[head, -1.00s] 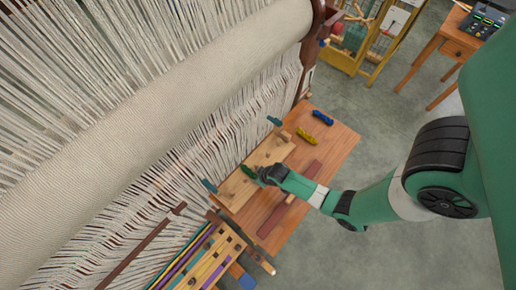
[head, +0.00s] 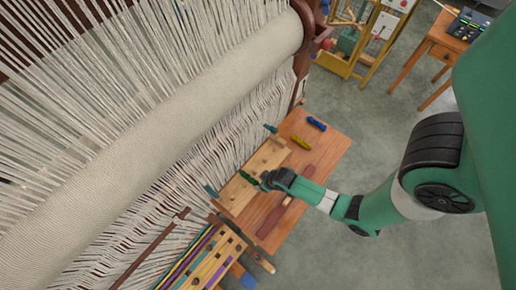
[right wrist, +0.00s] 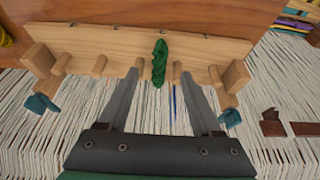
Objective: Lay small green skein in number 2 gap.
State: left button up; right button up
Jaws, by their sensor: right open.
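The small green skein (head: 249,176) lies on the wooden peg rack (head: 236,194). In the right wrist view the dark green skein (right wrist: 159,62) lies across the rack board (right wrist: 210,46) between two neighbouring pegs, its lower end past the board's edge. I see no gap numbers, so I cannot tell which gap this is. My right gripper (head: 260,181) is beside it. In the right wrist view the open fingers (right wrist: 160,76) stand on either side of the skein, apart from it. My left gripper is not in view.
A blue skein (head: 316,124) and a yellow skein (head: 301,143) lie on the wooden table (head: 325,150). A dark red bar (head: 275,216) lies near its front. The loom's white warp threads (head: 170,190) run close along the rack's left side.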

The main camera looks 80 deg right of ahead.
pick_arm(q)
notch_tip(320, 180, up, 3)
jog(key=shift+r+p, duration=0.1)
jog(key=shift+p, duration=0.85)
pick_arm(e)
jog(key=v, duration=0.3)
jog(key=shift+s+a+r, duration=0.1)
jog(key=shift+s+r, duration=0.05)
jog(key=shift+r, duration=0.2)
